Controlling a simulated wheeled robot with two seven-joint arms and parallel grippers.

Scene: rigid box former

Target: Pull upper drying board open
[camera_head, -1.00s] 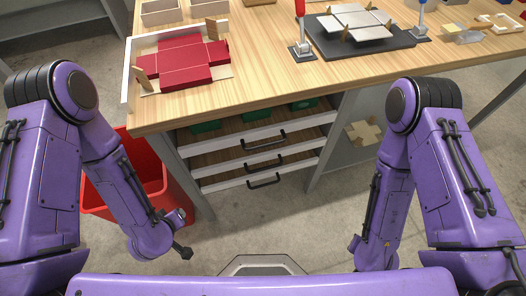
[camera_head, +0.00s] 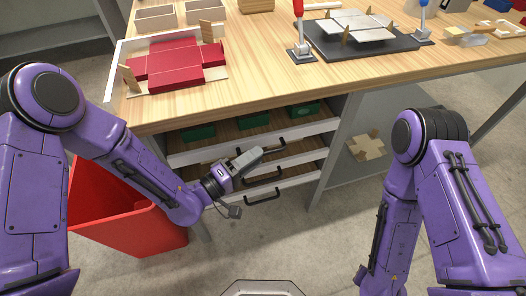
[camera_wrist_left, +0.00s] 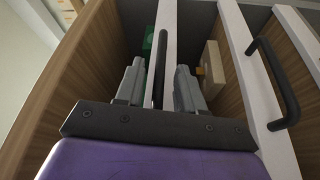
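The upper drying board (camera_head: 320,126) is the topmost of a stack of white-fronted boards under the table, with a black bar handle partly hidden by my left gripper. My left gripper (camera_head: 252,158) is in front of the upper boards. In the left wrist view, its two grey fingers (camera_wrist_left: 159,85) are spread on either side of a white front edge (camera_wrist_left: 170,40) and a black handle bar (camera_wrist_left: 159,62) seen edge-on. Gaps show between fingers and bar. My right gripper is outside the view, below the picture.
Lower boards with black handles (camera_head: 263,195) sit below; one handle (camera_wrist_left: 277,84) shows right in the wrist view. Green bins (camera_head: 253,120) stand behind the upper front. A red bin (camera_head: 130,220) is left of the table leg. A red flat box blank (camera_head: 173,64) lies on the table.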

